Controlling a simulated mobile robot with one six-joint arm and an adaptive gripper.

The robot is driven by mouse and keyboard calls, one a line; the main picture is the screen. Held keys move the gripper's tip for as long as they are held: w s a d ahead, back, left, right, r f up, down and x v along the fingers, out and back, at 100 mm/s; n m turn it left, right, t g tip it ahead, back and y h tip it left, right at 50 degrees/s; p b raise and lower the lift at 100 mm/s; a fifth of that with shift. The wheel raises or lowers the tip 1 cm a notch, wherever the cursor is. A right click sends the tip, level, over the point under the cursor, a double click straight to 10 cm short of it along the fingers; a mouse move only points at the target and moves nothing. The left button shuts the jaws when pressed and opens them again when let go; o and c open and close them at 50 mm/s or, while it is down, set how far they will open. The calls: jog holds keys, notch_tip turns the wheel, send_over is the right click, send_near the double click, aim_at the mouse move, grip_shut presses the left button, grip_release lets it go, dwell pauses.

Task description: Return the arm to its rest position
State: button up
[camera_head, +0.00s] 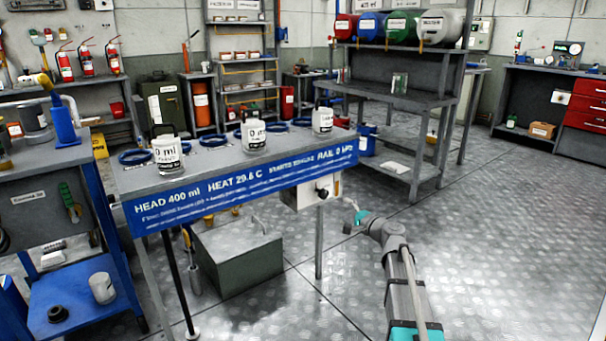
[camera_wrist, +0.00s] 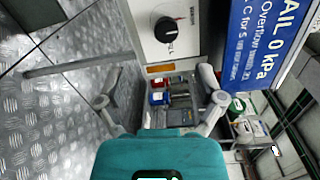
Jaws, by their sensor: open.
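My gripper (camera_head: 350,214) is in front of the bench's right end, at the end of my outstretched arm. In the wrist view its two fingers (camera_wrist: 160,100) are spread wide with nothing between them. A pale control box (camera_head: 307,197) with a black knob (camera_head: 323,194) hangs under the bench end, close to my gripper. The knob also shows in the wrist view (camera_wrist: 166,30), beyond the fingertips and apart from them. My arm runs from the lower right of the head view up to the gripper.
The grey bench (camera_head: 215,172) with a blue text panel (camera_head: 250,186) carries several white labelled jars and blue rings. A green box (camera_head: 238,252) sits under it. A blue cart (camera_head: 75,305) stands at left, and a shelf rack (camera_head: 400,95) behind. The floor at right (camera_head: 490,240) is clear.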

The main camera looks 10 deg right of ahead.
jog(key=s+a+f+n+g+h+p, duration=0.1)
jog(key=s+a+f+n+g+p, duration=0.25)
jog(key=s+a, duration=0.3)
jog(key=s+a+f+n+g+p, duration=0.2)
jog(key=s+a+n+g, duration=0.3)
jog(key=s, duration=0.2)
jog(key=s+d+n+g+h+p, duration=0.2)
jog(key=s+g+h+p, duration=0.15)
jog(key=s, duration=0.55)
jog(key=s+d+n+g+h+p, duration=0.25)
jog(key=s+h, duration=0.25)
jog(key=s, duration=0.3)
notch_tip(320, 180, up, 37)
jog(key=p, duration=3.8)
jog(key=shift+a+r, duration=0.15)
jog(key=shift+a, duration=0.15)
jog(key=shift+g+y, duration=0.25)
jog(key=c, duration=0.4)
